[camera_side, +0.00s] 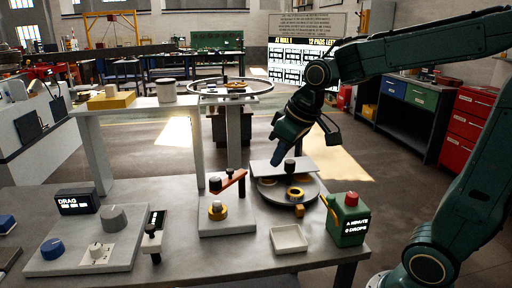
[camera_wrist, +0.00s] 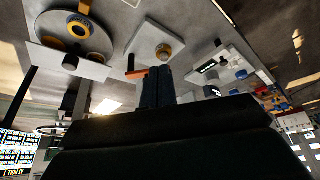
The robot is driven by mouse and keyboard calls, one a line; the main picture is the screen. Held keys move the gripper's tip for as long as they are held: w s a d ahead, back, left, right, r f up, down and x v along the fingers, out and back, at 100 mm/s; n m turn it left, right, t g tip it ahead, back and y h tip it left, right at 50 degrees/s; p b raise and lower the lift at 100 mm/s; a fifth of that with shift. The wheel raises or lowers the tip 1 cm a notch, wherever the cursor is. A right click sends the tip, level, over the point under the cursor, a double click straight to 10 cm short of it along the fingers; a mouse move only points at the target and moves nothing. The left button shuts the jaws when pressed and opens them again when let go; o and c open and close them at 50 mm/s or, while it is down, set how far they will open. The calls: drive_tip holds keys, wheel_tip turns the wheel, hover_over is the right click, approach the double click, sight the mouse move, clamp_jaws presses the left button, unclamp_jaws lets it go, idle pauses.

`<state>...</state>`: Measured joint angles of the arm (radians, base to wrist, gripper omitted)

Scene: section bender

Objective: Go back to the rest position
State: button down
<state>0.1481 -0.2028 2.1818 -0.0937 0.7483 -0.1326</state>
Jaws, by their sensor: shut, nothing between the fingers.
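My gripper (camera_side: 274,161) is in the side view, hanging from my teal arm above the back of the grey bench (camera_side: 185,262). Its fingers point down and slightly left, closed together with nothing between them. It appears near a flat grey plate with a black knob (camera_side: 290,164), but I cannot tell the exact gap. In the wrist view the dark closed fingers (camera_wrist: 157,88) show in the middle, and the black gripper body hides the lower part.
A round turntable with yellow rings (camera_side: 295,193), an orange lever (camera_side: 233,181), a white tray (camera_side: 289,239) and a green box with a red knob (camera_side: 347,218) stand on the bench. A raised shelf (camera_side: 140,106) stands to the left. Open air surrounds my arm above the bench's right side.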

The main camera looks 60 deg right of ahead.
drive_tip(key=s+a, duration=0.3)
drive_tip(key=s, duration=1.2)
drive_tip(key=shift+s+m+t, duration=0.2)
drive_tip(key=shift+m+t, duration=0.2)
drive_tip(key=c, duration=2.2)
unclamp_jaws()
